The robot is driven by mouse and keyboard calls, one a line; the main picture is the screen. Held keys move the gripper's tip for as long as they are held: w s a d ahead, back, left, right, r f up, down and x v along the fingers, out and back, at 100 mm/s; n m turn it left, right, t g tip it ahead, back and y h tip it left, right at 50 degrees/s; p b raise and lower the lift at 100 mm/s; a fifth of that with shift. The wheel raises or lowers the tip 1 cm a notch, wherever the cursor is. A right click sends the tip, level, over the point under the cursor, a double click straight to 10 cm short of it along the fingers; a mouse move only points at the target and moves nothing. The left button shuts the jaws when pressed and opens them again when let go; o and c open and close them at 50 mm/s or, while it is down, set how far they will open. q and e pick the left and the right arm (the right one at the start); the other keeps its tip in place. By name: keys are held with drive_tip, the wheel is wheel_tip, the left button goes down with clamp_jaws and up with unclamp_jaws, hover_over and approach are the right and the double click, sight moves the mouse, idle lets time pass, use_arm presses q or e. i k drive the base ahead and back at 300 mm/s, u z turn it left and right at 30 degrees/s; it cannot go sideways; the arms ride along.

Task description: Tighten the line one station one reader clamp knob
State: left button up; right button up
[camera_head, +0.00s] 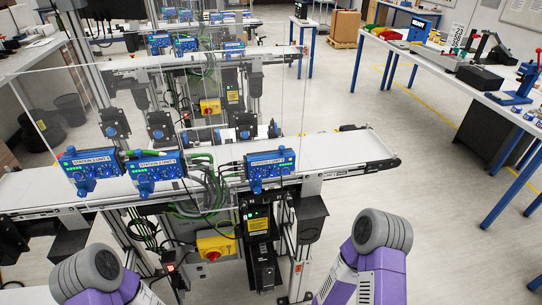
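Three blue reader-like units with station labels line the near edge of the closest conveyor: a left one (91,166), a middle one (156,167) and a right one (270,165). Their labels are too small to read surely. Black brackets with blue parts stand behind the belt, one at left (113,123). Parts of my two purple arms with grey round joints show at the bottom edge. Neither gripper shows.
The near conveyor (340,151) crosses the view, its right end free. Cables, a yellow switch box with a red knob (214,247) and a black box (311,213) hang below it. More conveyors stand behind. A workbench (440,62) is at right; floor between is clear.

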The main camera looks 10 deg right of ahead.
sight(256, 190)
drive_tip(key=z, duration=0.25)
drive_tip(key=k, duration=0.9)
drive_tip(key=u, duration=0.75)
drive_tip(key=i, duration=1)
